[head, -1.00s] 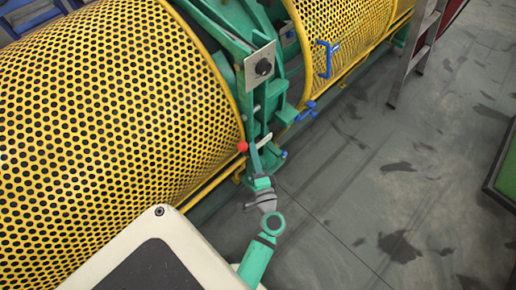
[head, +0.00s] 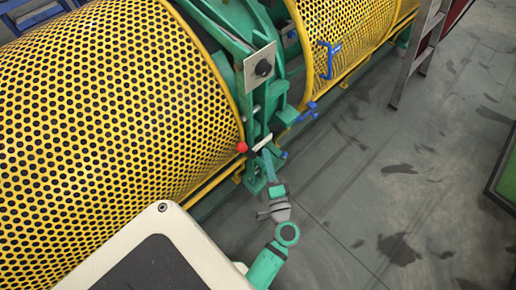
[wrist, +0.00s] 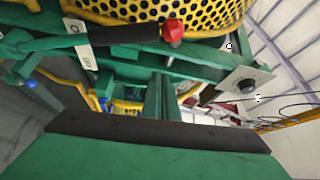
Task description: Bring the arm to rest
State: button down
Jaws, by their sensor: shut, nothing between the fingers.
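My arm reaches up from the bottom of the head view, with its grey wrist above a ring-shaped joint. My gripper (head: 268,164) is in front of the green machine frame, to the lower right of a red knob (head: 241,147). In the wrist view my gripper (wrist: 161,82) is shut and empty, its narrow green fingers together beyond the dark-edged palm. The red knob (wrist: 172,30) shows there beyond the fingertips, on a dark lever (wrist: 125,35). The fingers look apart from the knob and lever.
Yellow perforated guards (head: 110,100) flank the green frame (head: 255,110). A square plate with a black knob (head: 263,68) and a blue handle (head: 326,58) stick out. A ladder (head: 418,52) stands at upper right. Grey floor (head: 385,195) at right is clear.

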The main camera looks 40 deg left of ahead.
jog(key=shift+f+v, duration=0.2)
jog(key=shift+v, duration=0.7)
jog(key=shift+f+v, duration=0.15)
jog(key=shift+v, duration=0.7)
jog(key=shift+f+v, duration=0.2)
jog(key=shift+v, duration=0.7)
jog(key=shift+s+a, duration=0.1)
jog(key=s+d+f+t+h, duration=0.1)
jog(key=s+d+f+h, duration=0.35)
jog(key=d, duration=0.25)
jog(key=s+d+f+h, duration=0.3)
jog(key=d+f+h, duration=0.1)
jog(key=d+h, duration=0.25)
jog(key=s+d+r+n+t+h, duration=0.2)
jog(key=s+d+r, duration=0.2)
jog(key=r, duration=0.3)
jog(key=s+d+r+n+t+h, duration=0.2)
jog(key=s+d+r+n, duration=0.1)
jog(key=r, duration=0.5)
jog(key=shift+s+d+n+h, duration=0.35)
jog(key=shift+s+d, duration=0.4)
jog(key=shift+d, duration=0.3)
